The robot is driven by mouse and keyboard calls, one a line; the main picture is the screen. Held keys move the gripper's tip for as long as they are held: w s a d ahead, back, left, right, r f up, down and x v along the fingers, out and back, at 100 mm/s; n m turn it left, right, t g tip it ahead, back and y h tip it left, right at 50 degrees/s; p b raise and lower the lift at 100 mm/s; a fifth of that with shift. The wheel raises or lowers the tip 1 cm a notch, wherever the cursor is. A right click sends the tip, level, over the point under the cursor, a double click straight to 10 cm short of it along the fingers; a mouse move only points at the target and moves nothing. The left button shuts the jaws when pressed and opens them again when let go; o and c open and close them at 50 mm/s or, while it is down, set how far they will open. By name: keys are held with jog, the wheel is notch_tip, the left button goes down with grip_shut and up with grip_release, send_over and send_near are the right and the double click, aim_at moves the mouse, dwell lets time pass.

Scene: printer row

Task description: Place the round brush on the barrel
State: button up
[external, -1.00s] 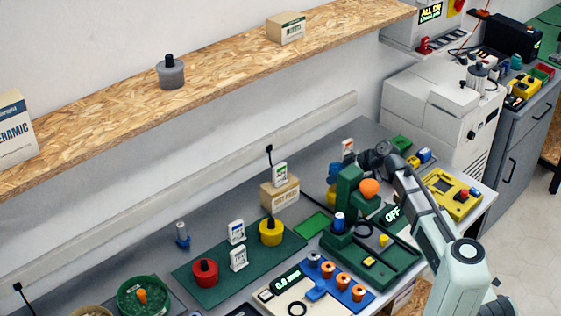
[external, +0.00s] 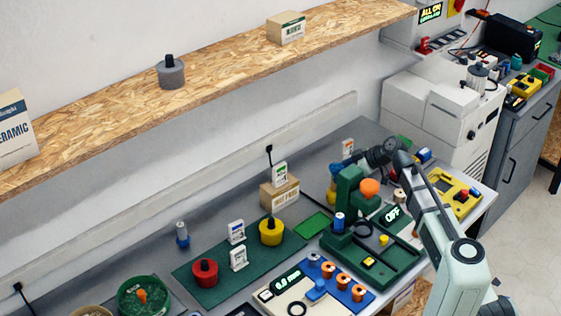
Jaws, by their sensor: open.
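My gripper (external: 343,164) is at the back of the bench, behind the green stand with the orange knob (external: 369,188). It is open, and its fingertips are small and partly hidden. I cannot make out for certain which thing is the round brush. A small upright piece with a grey top and blue foot (external: 182,234) stands on the left of the bench, apart from my gripper. I cannot tell which thing is the barrel. A red pot (external: 205,273) and a yellow pot (external: 271,232), both with dark knobs, stand on the green mat (external: 222,287).
A cardboard box (external: 279,196) with a white card stands against the back. A green tray (external: 395,258) and a blue rack with orange spools (external: 338,285) lie in front of the stand. A yellow device (external: 455,192) is at right. A wooden shelf (external: 220,75) overhangs the back.

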jog(key=v, duration=0.9)
